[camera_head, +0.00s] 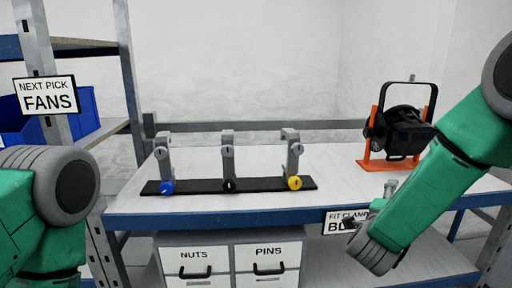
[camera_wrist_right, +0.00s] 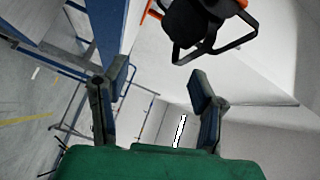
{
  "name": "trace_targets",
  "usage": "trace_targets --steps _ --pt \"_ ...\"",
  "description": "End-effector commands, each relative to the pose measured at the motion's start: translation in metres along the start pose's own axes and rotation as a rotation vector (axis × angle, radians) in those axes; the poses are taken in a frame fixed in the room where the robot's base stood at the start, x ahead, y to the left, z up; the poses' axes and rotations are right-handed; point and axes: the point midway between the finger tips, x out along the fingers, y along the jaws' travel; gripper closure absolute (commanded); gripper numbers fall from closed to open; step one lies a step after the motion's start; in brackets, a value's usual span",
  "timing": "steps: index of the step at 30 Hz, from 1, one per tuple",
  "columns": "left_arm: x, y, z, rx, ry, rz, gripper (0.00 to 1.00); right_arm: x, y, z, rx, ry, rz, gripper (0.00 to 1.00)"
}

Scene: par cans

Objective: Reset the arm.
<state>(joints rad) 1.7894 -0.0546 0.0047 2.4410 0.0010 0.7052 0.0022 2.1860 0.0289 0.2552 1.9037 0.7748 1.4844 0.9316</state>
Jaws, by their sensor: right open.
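My right arm comes in from the right in the head view. Its gripper (camera_head: 370,206) is in front of the bench's front edge, left of and below the lamp. In the right wrist view the two fingers of this gripper (camera_wrist_right: 160,70) stand wide apart with nothing between them. My left arm shows only as a green and grey link at the left edge; its gripper is out of view. A black par can (camera_head: 405,130) with a raised yoke sits on an orange stand (camera_head: 388,164) on the bench; the lamp also shows at the top of the wrist view (camera_wrist_right: 200,22).
A black bar (camera_head: 205,186) on the bench (camera_head: 240,207) carries three grey clamps with a blue knob (camera_head: 167,188), a black knob (camera_head: 229,185) and a yellow knob (camera_head: 295,183). Drawers (camera_head: 232,265) stand below. A shelf with blue bins (camera_head: 88,108) is at left.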

Motion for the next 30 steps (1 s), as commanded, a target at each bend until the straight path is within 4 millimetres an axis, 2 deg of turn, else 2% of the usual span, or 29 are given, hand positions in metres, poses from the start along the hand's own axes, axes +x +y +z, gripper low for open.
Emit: trace_targets --steps 1,2,5,6,8,9,11,12,14,15,18,22,25,30 --pt "0.000 0.000 0.000 0.000 0.000 0.000 0.22 -0.008 0.027 0.007 -0.097 -0.066 0.039 0.47" --pt "0.000 0.000 0.000 0.000 0.000 0.000 0.22 -0.014 0.043 0.011 -0.159 -0.109 0.062 0.47" --pt "0.000 0.000 0.000 0.000 0.000 0.000 0.22 -0.042 0.108 0.022 -0.406 -0.292 0.150 0.47" --pt "0.000 0.000 0.000 0.000 0.000 0.000 0.22 -0.057 0.135 0.024 -0.509 -0.374 0.187 0.47" --pt "0.000 0.000 0.000 0.000 0.000 0.000 0.22 -0.082 0.175 0.023 -0.658 -0.498 0.237 0.47" --pt "0.000 0.000 0.000 0.000 0.000 0.000 0.22 -0.100 0.200 0.021 -0.753 -0.582 0.268 0.47" --pt "0.000 0.000 0.000 0.000 0.000 0.000 0.22 -0.129 0.235 0.013 -0.890 -0.711 0.310 0.47" --pt "0.000 0.000 0.000 0.000 0.000 0.000 0.22 -0.150 0.257 0.006 -0.976 -0.799 0.337 0.47" --pt "0.000 0.000 0.000 0.000 0.000 0.000 0.22 -0.182 0.287 -0.008 -1.099 -0.934 0.373 0.47" --pt "0.000 0.000 0.000 0.000 0.000 0.000 0.22 -0.204 0.304 -0.019 -1.174 -1.026 0.395 0.47" --pt "0.000 0.000 0.000 0.000 0.000 0.000 0.22 -0.256 0.339 -0.049 -1.336 -1.247 0.436 0.47" --pt "0.000 0.000 0.000 0.000 0.000 0.000 0.22 -0.307 0.363 -0.085 -1.473 -1.479 0.463 0.47" --pt "0.000 0.000 0.000 0.000 0.000 0.000 0.22 -0.331 0.371 -0.103 -1.528 -1.593 0.471 0.47" --pt "0.000 0.000 0.000 0.000 0.000 0.000 0.22 -0.344 0.374 -0.113 -1.556 -1.658 0.472 0.47"
